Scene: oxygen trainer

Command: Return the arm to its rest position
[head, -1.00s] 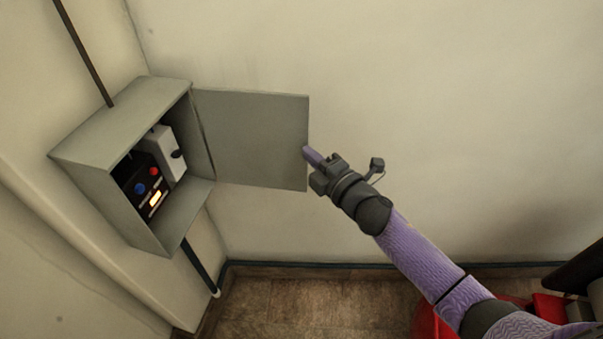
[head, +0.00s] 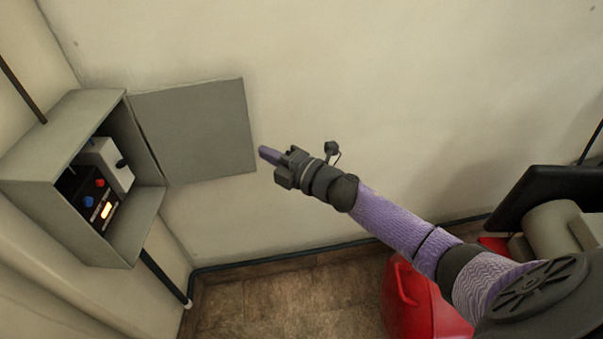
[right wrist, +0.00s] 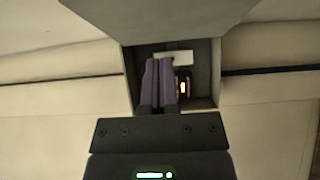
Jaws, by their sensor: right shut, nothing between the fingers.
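My right arm reaches in from the lower right in the head view. Its gripper (head: 268,155) is shut and empty, just right of the free edge of the grey box door (head: 195,132), with a small gap in the picture. In the right wrist view the two purple fingers (right wrist: 160,82) lie together and point toward the open box (right wrist: 212,75). The grey wall box (head: 65,130) stands open at the left, its door swung out to the right. My left gripper is not in view.
Inside the box are a dark panel (head: 77,187) with blue and red buttons and a lit orange display, and a white unit (head: 112,163). A red object (head: 405,300) stands on the floor below my arm. Dark and beige equipment (head: 560,230) is at the right. The wall above is clear.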

